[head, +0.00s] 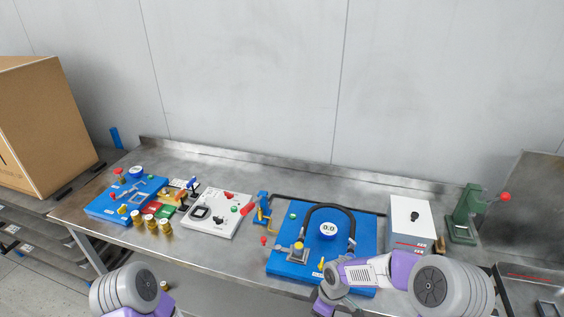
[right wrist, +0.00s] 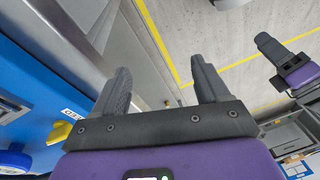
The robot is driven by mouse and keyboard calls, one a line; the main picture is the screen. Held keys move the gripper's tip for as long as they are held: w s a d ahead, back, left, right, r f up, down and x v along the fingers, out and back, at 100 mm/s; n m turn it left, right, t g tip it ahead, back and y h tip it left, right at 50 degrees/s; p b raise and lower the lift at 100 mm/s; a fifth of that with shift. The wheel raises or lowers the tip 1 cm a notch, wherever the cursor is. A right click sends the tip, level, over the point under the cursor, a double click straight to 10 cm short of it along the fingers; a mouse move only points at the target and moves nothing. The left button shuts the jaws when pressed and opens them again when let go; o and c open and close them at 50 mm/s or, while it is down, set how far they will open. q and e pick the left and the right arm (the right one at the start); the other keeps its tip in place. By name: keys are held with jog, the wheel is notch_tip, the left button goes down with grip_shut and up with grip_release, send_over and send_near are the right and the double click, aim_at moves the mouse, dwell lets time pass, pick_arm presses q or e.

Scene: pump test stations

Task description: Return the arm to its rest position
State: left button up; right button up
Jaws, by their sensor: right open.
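My right arm (head: 375,272) comes in from the lower right of the head view, bent in front of the large blue pump board. Its hand drops towards the picture's bottom edge, and its fingertips cannot be made out there. In the right wrist view my right gripper (right wrist: 159,65) is open and empty, with its two grey fingers apart beside the table's front edge. My left arm (head: 125,290) is at the bottom left of the head view, its hand out of frame. My left gripper (right wrist: 272,50) appears at the right of the right wrist view, too partial to judge its opening.
The large blue board (head: 370,232) carries a gauge and black hose. A white box (head: 410,222) and green press (head: 463,215) stand right of it. A white panel (head: 217,213), brass cylinders (head: 150,222) and a smaller blue board (head: 105,208) lie left. Floor (right wrist: 225,40) shows beyond the table.

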jog(key=s+a+f+m+t+y+b, duration=0.1)
jog(key=s+f+m+y+b, duration=0.1)
jog(key=s+f+m, duration=1.2)
jog(key=s+f, duration=0.1)
jog(key=s, duration=0.3)
jog(key=shift+s+a+f+m+b, duration=0.15)
jog(key=shift+s+m+b, duration=0.05)
jog(key=shift+m+b, duration=0.1)
